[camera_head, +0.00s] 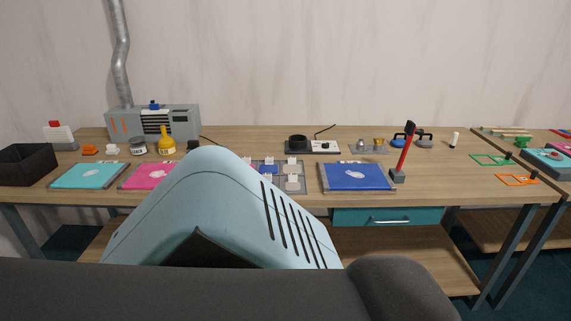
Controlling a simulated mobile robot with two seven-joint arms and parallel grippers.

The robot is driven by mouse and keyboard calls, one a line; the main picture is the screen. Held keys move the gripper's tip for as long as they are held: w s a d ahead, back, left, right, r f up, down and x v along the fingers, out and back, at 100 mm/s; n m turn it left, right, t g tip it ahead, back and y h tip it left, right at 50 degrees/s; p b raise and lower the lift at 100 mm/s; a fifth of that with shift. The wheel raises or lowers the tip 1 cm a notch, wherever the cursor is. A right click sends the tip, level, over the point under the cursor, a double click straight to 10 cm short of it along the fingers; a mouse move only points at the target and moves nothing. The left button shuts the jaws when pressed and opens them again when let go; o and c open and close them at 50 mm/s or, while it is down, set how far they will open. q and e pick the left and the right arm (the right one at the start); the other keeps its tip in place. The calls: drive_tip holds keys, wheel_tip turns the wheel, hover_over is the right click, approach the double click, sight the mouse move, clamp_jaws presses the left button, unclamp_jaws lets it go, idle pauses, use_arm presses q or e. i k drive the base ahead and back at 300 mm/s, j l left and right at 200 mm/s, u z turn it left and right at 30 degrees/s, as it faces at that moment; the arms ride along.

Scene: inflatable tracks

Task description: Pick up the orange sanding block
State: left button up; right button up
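A small orange block (90,150), which looks like the sanding block, sits on the left part of the wooden workbench (225,134). It is behind the teal mat and to the right of the black bin. A similar small white block (112,149) stands just right of it, with a small gap. Neither of my grippers shows in the head view, so their state is not visible.
A black bin (27,165) stands at the bench's left end. Teal (90,176), pink (150,177) and blue (357,177) sheets lie along the front. A grey jar (138,146) and yellow bottle (166,140) stand right of the blocks. My own body hides the bench's front middle.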

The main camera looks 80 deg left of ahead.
sight(89, 150)
drive_tip(key=u, duration=3.2)
